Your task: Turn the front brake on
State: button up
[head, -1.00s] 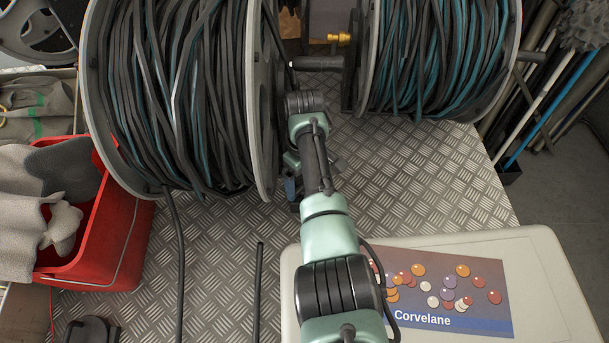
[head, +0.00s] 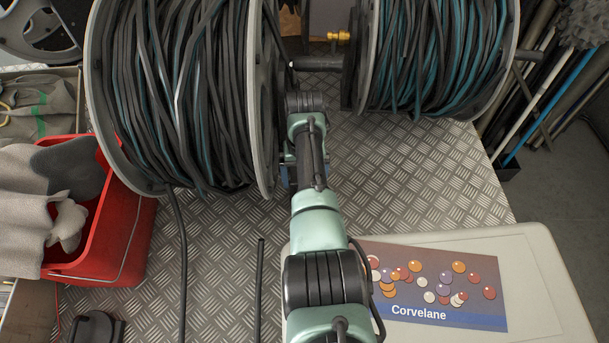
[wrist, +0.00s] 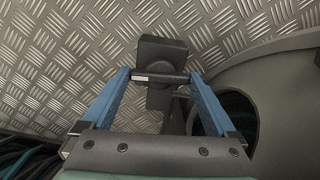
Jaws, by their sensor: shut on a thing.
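The front brake shows in the wrist view as a dark grey handle (wrist: 164,52) with a blocky end and a crossbar between my fingertips, against the tread plate beside the reel flange. My gripper (wrist: 160,78) has blue fingers set apart on either side of the crossbar and is shut on it. In the head view my gripper (head: 289,178) is low at the right flange of the near reel (head: 190,90), mostly hidden behind my arm. The brake itself is hidden there, and its on or off position cannot be told.
A second reel (head: 440,50) stands at the back right. A red bin (head: 115,235) with grey cloths is at left. A pale case (head: 535,255) labelled Corvelane lies at front right. Tread plate (head: 410,180) is clear between them. Poles lean at far right.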

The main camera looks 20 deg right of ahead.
dwell(0.5)
jog(key=o, duration=1)
jog(key=shift+r, duration=0.15)
notch_tip(320, 180, up, 13)
jog(key=p, duration=0.1)
jog(key=shift+p, duration=0.35)
